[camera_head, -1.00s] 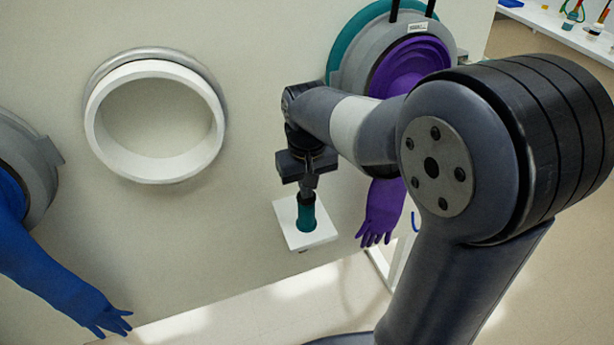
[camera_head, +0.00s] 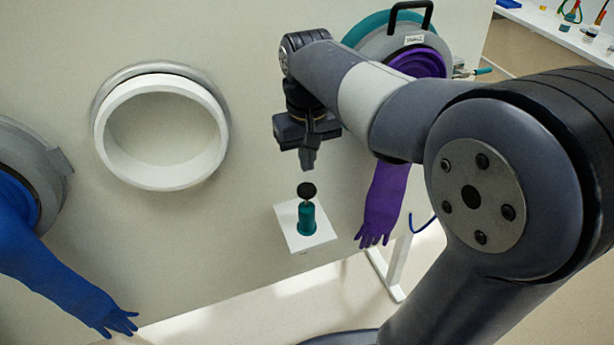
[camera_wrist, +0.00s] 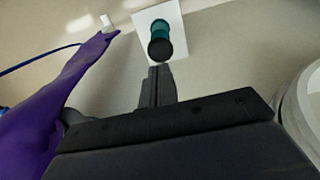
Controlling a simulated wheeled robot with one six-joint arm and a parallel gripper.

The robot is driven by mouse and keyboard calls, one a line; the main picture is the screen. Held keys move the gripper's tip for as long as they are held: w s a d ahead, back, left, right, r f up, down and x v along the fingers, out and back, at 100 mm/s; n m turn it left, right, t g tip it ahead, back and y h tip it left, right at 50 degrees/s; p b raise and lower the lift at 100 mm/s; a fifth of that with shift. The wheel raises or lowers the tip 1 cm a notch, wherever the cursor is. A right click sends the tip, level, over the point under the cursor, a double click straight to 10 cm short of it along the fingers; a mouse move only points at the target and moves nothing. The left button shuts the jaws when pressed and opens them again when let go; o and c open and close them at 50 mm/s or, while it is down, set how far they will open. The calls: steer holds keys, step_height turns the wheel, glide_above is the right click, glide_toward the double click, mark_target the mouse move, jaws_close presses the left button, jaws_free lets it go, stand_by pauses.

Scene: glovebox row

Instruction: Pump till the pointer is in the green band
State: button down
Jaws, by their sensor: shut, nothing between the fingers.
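The pump is a teal cylinder (camera_head: 307,218) with a thin stem and a round black knob (camera_head: 306,190) on top. It stands upright on a small white shelf (camera_head: 290,238) on the wall. My gripper (camera_head: 308,168) is shut and empty, pointing down just above the knob, with a visible gap between them. In the wrist view, the closed fingers (camera_wrist: 158,85) point toward the black knob (camera_wrist: 160,48), and the teal body shows behind it. No gauge, pointer or green band is visible in these frames.
A purple glove (camera_head: 383,205) hangs from its port to the right of the shelf. A blue glove (camera_head: 65,285) hangs at the left. An empty white ring port (camera_head: 110,135) is in the wall between. A bench with glassware (camera_head: 572,15) stands far right.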

steer(key=shift+r, duration=1.65)
step_height(320, 180, down, 6)
steer(key=shift+r, duration=0.25)
steer(key=shift+a+b, duration=0.15)
steer(key=shift+b, duration=0.4)
step_height(320, 180, up, 10)
steer(key=shift+f, duration=0.25)
